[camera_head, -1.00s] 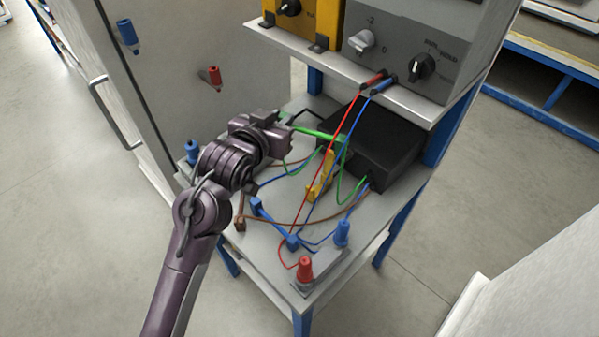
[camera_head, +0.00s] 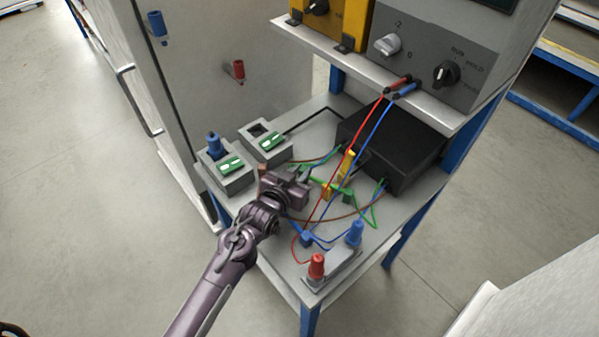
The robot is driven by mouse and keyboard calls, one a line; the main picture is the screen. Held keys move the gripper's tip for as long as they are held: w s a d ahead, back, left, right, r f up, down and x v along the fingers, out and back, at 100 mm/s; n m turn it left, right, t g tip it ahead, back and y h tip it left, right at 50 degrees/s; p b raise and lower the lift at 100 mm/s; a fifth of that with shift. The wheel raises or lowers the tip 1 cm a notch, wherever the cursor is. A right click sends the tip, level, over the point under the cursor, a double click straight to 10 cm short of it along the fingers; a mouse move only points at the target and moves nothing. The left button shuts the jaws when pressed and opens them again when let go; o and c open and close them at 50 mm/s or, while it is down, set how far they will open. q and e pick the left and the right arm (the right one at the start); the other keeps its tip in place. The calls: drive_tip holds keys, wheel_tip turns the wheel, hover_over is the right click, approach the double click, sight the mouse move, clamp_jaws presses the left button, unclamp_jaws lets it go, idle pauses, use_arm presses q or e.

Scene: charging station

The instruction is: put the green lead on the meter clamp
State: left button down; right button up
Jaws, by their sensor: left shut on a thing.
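My left gripper (camera_head: 304,190) is over the bench top, shut on the green lead (camera_head: 322,184) at its left end. The grip point is partly hidden by the fingers. The lead reaches right to a green block (camera_head: 348,196), and a thin green wire loops from there towards the black box (camera_head: 390,150). A yellow clip-like piece (camera_head: 340,175) stands tilted just right of the gripper, apart from it. I cannot tell for sure which piece is the meter clamp. My right gripper is not in view.
Red (camera_head: 317,265) and blue (camera_head: 355,233) posts stand at the front corner. Two grey blocks (camera_head: 229,182) sit at the left. Red and blue wires hang from the meter shelf (camera_head: 350,65) across the bench. A cabinet (camera_head: 200,90) stands behind.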

use_arm(q)
drive_tip(key=shift+f, duration=0.2)
drive_tip(key=c, duration=1.3)
unclamp_jaws()
